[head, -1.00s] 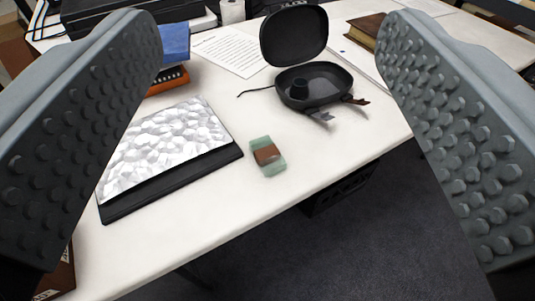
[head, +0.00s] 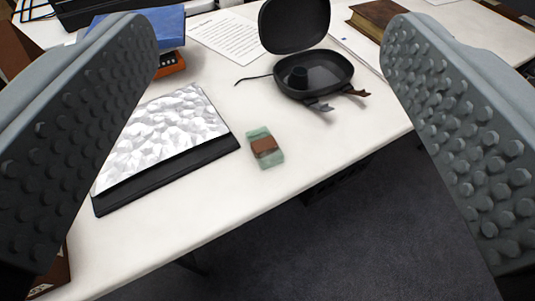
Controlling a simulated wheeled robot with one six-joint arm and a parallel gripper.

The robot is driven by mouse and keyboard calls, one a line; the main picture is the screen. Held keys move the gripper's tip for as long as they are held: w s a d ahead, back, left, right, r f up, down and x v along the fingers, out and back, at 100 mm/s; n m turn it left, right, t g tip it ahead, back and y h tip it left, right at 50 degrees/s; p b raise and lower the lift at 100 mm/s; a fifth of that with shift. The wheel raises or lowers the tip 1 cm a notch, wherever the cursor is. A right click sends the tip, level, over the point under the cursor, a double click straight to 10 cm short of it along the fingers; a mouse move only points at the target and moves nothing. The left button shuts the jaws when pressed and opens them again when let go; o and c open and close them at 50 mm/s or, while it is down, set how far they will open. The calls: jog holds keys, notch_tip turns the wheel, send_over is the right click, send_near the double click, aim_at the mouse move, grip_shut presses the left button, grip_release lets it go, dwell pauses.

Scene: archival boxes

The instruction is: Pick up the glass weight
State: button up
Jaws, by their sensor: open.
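The glass weight (head: 265,148) is a small greenish, see-through block with a brown band around its middle. It lies on the white table (head: 200,222) near the front edge, to the right of a black folder with a crinkled silver sheet. My gripper (head: 268,140) is open, with its two grey studded fingers at the left and right of the view. The weight shows between the fingers, farther off, and neither finger touches it. Nothing is held.
The silver sheet (head: 165,137) lies on the black folder (head: 170,178) left of the weight. An open black case (head: 315,75) stands behind it to the right. Dark floor (head: 350,240) lies below the table edge.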

jog(key=w+f+n+g, duration=0.1)
jog(key=w+f+g, duration=0.3)
jog(key=w, duration=0.3)
jog(key=w+f+n+g, duration=0.1)
jog(key=w+f+g, duration=0.25)
jog(key=w, duration=0.35)
jog(key=n+g, duration=0.3)
jog(key=g, duration=0.6)
send_over(264, 144)
notch_tip(264, 144, down, 9)
notch_tip(264, 144, down, 12)
jog(key=shift+a+r, duration=0.1)
jog(key=shift+a, duration=0.05)
jog(key=shift+d+f, duration=0.2)
jog(key=shift+f, duration=2.6)
jog(key=shift+c, duration=0.2)
jog(key=c, duration=1.2)
